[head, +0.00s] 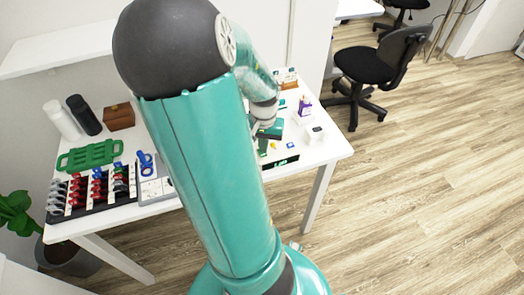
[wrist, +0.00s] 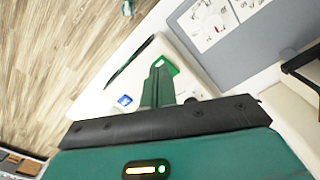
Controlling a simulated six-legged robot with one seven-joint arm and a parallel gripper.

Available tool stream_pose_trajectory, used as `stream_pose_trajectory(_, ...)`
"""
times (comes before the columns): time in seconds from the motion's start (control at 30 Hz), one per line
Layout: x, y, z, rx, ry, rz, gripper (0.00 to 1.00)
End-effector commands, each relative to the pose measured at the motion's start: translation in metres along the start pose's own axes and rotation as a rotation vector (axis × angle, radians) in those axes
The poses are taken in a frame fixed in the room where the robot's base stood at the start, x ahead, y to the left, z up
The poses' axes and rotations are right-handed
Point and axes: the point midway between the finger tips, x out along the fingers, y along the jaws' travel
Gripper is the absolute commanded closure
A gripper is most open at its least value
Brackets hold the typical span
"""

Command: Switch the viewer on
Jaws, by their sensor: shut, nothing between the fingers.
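My gripper (wrist: 159,68) is shut, with its dark green fingers together and nothing held. In the wrist view its tips are over or beside a bright green patch (wrist: 170,67) on a white surface; I cannot tell whether they touch. In the head view my gripper (head: 263,147) is low over the right part of the table, partly hidden by my arm. I cannot tell for certain which thing is the viewer. A grey panel with white dial plates (head: 155,187) is partly behind my arm; a similar grey panel (wrist: 205,55) shows in the wrist view. A black display with green marks (head: 281,162) is at the table's front edge.
A blue block (head: 290,145) and a white box with a dark top (head: 315,133) stand right of my gripper. A rack of red and grey items (head: 95,190), a green tray (head: 90,156) and bottles (head: 84,114) fill the left side.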

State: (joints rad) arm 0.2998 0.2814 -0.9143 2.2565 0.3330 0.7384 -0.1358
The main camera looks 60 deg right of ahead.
Motion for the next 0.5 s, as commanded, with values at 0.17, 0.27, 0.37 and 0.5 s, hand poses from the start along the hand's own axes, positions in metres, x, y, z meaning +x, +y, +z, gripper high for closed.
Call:
stream_pose_trajectory(0.17,0.0026,0.0002,0.0001,0.000,0.000,0.001,1.00)
stream_pose_trajectory(0.27,0.0038,0.0003,0.0000,0.001,0.000,0.000,1.00)
stream_pose_trajectory(0.37,0.0051,0.0003,-0.0001,0.001,0.000,0.000,1.00)
stream_pose_trajectory(0.5,0.0070,0.0001,-0.0002,0.001,0.001,0.000,1.00)
